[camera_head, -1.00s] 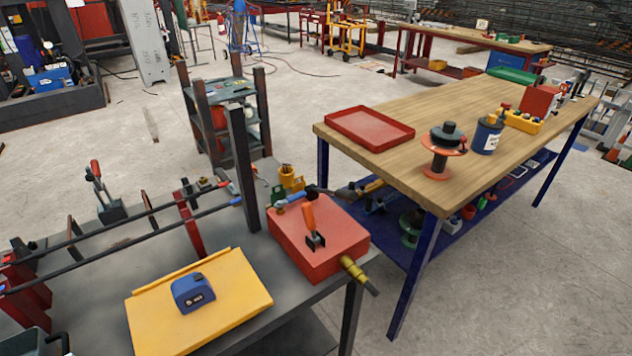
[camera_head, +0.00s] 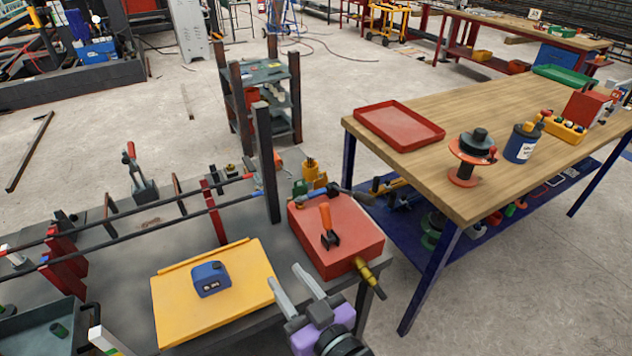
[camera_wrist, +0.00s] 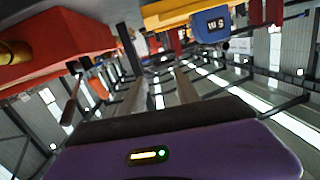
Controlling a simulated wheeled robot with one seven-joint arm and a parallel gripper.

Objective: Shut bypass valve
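A red box (camera_head: 335,240) stands at the right end of the grey bench. An orange-handled lever (camera_head: 328,222) sits upright on its top, and a brass valve-like fitting (camera_head: 366,270) with a dark end sticks out of its front right side. Neither is labelled as the bypass valve. My gripper (camera_head: 283,274) is in front of the box, left of the brass fitting; its two grey fingers are apart and empty. In the wrist view, the fingers (camera_wrist: 158,85) show a gap, with the red box (camera_wrist: 62,45) and brass fitting (camera_wrist: 14,53) at the upper left.
A yellow board (camera_head: 228,306) with a blue tape measure (camera_head: 211,279) lies left of my gripper. A dark post (camera_head: 266,165) rises behind the box. A wooden-topped table (camera_head: 470,130) stands to the right. Clamps and bars cover the bench's left side.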

